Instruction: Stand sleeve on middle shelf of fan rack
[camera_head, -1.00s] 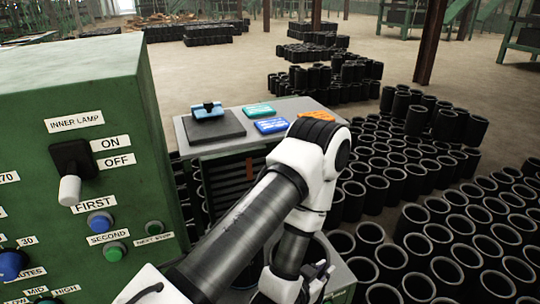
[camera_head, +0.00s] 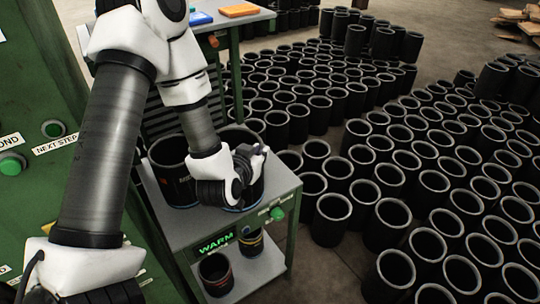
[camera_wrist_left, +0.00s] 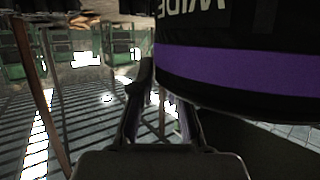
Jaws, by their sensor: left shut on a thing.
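My left gripper (camera_head: 250,160) is at the top of the warm cart (camera_head: 285,185), at its right sleeve. In the left wrist view its fingers are at the lower middle, shut on a wide black sleeve (camera_wrist_left: 240,70) with a purple band and the letters WIDE. The head view hides much of this sleeve behind the gripper, so I cannot tell whether it touches the cart top. Another wide black sleeve (camera_head: 172,180) stands upright to its left. A dark slatted rack (camera_head: 180,118) shows partly behind my arm. My right gripper is out of view.
Small sleeves with a red band (camera_head: 216,275) and a yellow band (camera_head: 250,244) stand on the cart's lower shelf. A green control cabinet (camera_head: 60,75) is at left. Many black sleeves (camera_head: 330,220) crowd the floor at right. An orange item (camera_head: 239,10) lies on the back bench.

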